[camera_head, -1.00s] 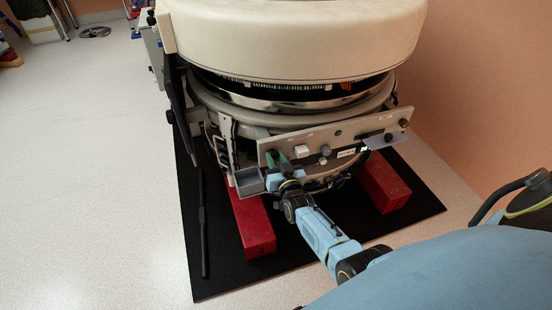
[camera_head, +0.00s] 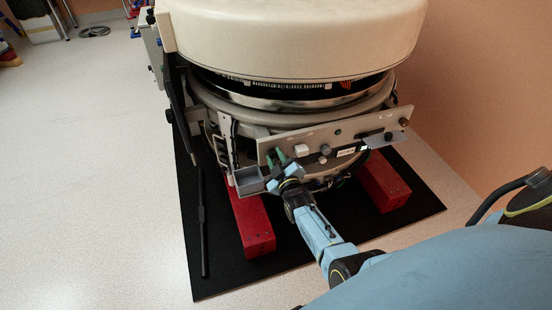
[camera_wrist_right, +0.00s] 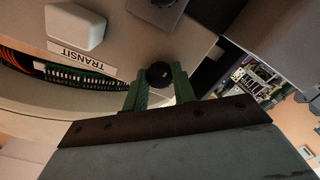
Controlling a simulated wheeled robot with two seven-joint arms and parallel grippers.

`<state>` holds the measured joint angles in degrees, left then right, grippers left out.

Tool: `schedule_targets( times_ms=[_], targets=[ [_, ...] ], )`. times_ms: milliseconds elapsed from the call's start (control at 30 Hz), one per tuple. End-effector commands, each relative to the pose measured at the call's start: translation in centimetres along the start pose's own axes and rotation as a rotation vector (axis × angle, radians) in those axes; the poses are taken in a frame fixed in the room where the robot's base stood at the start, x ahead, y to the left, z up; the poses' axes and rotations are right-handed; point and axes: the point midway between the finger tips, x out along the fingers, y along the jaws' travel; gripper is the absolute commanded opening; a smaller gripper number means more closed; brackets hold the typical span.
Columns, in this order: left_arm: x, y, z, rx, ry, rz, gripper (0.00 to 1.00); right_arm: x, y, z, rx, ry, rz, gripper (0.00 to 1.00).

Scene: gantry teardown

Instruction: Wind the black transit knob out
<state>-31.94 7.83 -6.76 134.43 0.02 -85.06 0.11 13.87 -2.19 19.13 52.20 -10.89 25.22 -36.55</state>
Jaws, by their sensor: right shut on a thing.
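The black transit knob (camera_wrist_right: 159,75) shows in the right wrist view as a small round black end, between the green fingers of my right gripper (camera_wrist_right: 157,90). The fingers are shut on it. A white TRANSIT label (camera_wrist_right: 80,52) sits near it. In the head view my right gripper (camera_head: 277,158) is at the left part of the grey control panel (camera_head: 365,138) on the gantry's front. The fingers hide the knob there, and its thread cannot be seen. My left gripper is not in view.
A white button (camera_head: 302,150) and a dark knob (camera_head: 325,149) are on the panel right of the gripper. A grey open tray (camera_head: 249,182) is just below left. Red blocks (camera_head: 254,228) stand on the black mat (camera_head: 225,270), with a dark bar (camera_head: 203,225) lying left.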

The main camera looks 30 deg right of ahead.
Motion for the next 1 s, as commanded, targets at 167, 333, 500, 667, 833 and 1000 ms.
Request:
schedule_targets(
  times_ms=[167, 333, 500, 667, 833, 1000],
  targets=[
    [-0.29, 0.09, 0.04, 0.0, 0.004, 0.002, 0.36, -0.06, -0.08, 0.07, -0.064, -0.002, -0.001, 0.04],
    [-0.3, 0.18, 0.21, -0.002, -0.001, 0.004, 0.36, -0.06, -0.08, 0.05, -0.097, -0.002, -0.002, 0.04],
    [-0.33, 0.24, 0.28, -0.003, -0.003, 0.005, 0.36, -0.06, -0.08, 0.05, -0.107, -0.002, -0.002, 0.04],
    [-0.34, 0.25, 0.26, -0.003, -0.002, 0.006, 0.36, -0.06, -0.07, 0.05, -0.107, -0.001, -0.002, 0.04],
    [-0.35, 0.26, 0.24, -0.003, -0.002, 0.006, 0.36, -0.06, -0.07, 0.05, -0.108, -0.001, -0.002, 0.33],
    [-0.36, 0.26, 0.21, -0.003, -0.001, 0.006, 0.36, -0.04, -0.04, 0.03, -0.106, -0.001, -0.001, 0.48]
  ],
)
